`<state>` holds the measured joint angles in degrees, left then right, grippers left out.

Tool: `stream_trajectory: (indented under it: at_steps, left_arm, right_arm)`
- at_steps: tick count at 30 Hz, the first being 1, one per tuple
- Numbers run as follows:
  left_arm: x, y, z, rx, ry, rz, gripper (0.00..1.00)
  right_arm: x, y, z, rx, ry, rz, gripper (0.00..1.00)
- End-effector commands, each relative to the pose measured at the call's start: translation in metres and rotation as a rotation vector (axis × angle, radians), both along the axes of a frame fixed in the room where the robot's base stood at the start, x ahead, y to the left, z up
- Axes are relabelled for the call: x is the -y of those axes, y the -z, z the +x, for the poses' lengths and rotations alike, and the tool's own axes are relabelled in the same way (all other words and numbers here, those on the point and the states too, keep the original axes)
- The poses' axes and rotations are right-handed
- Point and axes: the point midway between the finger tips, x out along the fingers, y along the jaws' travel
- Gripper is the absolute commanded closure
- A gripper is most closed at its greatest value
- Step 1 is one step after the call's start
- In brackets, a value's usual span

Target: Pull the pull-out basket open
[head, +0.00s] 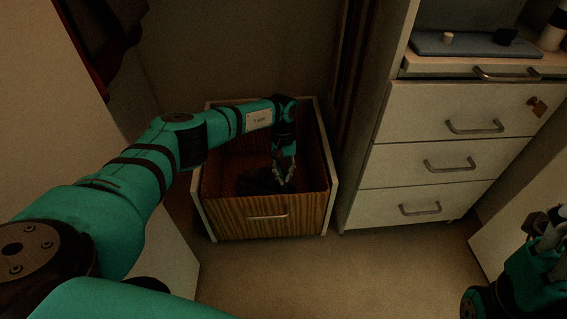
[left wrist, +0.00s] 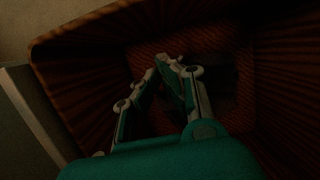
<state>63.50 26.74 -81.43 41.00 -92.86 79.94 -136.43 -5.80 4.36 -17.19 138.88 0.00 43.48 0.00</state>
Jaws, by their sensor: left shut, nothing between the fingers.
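The pull-out basket (head: 232,219) is a wood-striped box with a metal bar handle (head: 267,215) on its front, in a pale frame on the floor. It stands pulled out, its inside showing from above. My left arm reaches over it and my left gripper (head: 284,183) points down inside the basket, behind the front panel. The left gripper is shut and holds nothing. In the left wrist view the gripper (left wrist: 172,64) is inside the brown ribbed walls of the basket (left wrist: 95,75). My right gripper (head: 548,232) is partly in view at the lower right; its fingertips are unclear.
A dark heap (head: 258,182) lies in the basket beside the gripper. A white drawer unit (head: 433,187) with several handles stands to the right, with a key in its top drawer lock. Bare floor (head: 330,275) lies in front. Dark clothing hangs at the upper left.

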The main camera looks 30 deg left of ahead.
Motion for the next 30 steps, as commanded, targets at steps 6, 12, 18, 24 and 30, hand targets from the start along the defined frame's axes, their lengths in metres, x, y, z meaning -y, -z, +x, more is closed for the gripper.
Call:
stream_trajectory:
  at_steps: [6, 12, 18, 24, 30]
  left_arm:
    - [0.012, -0.002, -0.02, 0.0, 0.003, -0.001, 1.0]
    - [0.019, -0.001, -0.031, 0.001, 0.0, -0.001, 1.0]
    - [0.021, -0.001, -0.034, 0.0, -0.001, -0.001, 1.0]
    - [0.021, -0.001, -0.034, 0.0, -0.001, -0.001, 1.0]
    - [0.022, -0.002, -0.036, 0.001, 0.0, -0.001, 1.0]
  right_arm:
    - [0.0, 0.002, 0.0, -0.019, -0.001, 0.001, 0.6]
    - [0.0, 0.003, 0.0, -0.022, -0.001, 0.002, 0.6]
    - [0.0, 0.003, 0.0, -0.023, -0.001, 0.001, 0.6]
    - [0.0, 0.003, 0.0, -0.024, -0.001, 0.001, 0.6]
    - [0.0, 0.002, 0.0, -0.023, -0.001, 0.001, 0.6]
